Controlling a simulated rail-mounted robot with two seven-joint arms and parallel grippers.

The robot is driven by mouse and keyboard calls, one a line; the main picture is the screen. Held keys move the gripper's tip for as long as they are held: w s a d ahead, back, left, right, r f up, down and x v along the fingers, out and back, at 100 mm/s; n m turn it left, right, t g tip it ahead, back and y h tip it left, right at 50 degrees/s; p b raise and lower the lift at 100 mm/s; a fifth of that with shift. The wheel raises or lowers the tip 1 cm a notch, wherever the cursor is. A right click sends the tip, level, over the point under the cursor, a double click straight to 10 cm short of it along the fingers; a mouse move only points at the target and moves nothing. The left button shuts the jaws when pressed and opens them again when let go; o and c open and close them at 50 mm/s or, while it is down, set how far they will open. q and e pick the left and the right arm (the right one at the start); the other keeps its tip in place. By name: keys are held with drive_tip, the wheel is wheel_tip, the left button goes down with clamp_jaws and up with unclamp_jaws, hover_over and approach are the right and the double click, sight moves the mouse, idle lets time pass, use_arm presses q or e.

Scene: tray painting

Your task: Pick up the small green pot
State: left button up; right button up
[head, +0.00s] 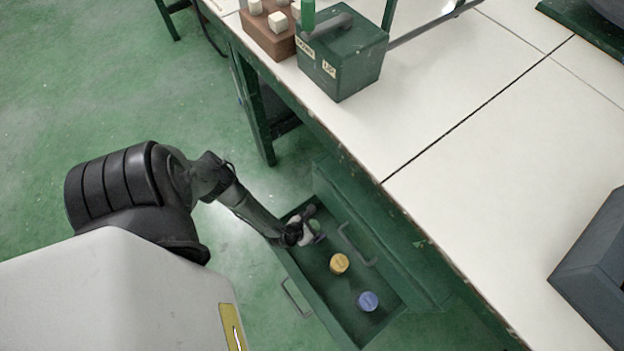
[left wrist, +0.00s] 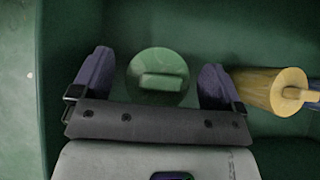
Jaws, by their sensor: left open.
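The small green pot (left wrist: 158,76) shows in the left wrist view as a round green lid with a bar-shaped knob. It stands in the green drawer (head: 345,327), near one end. My left gripper (head: 314,229) reaches down into that end of the drawer. In the left wrist view its two dark fingers are apart, one on each side of the pot, with a gap between each finger and the lid. I cannot tell how deep the fingers are beside the pot. In the head view the gripper mostly hides the pot. My right gripper is not in view.
A yellow pot (head: 339,263) stands beside the green one, also in the left wrist view (left wrist: 270,91). A blue pot (head: 368,301) stands farther along. The drawer walls are close around the gripper. The white tabletop (head: 480,150) carries a green box (head: 342,58) and a brown block (head: 268,30).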

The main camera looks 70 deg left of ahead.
use_arm(q)
drive_tip(key=c, duration=0.7)
drive_tip(key=shift+c, duration=0.2)
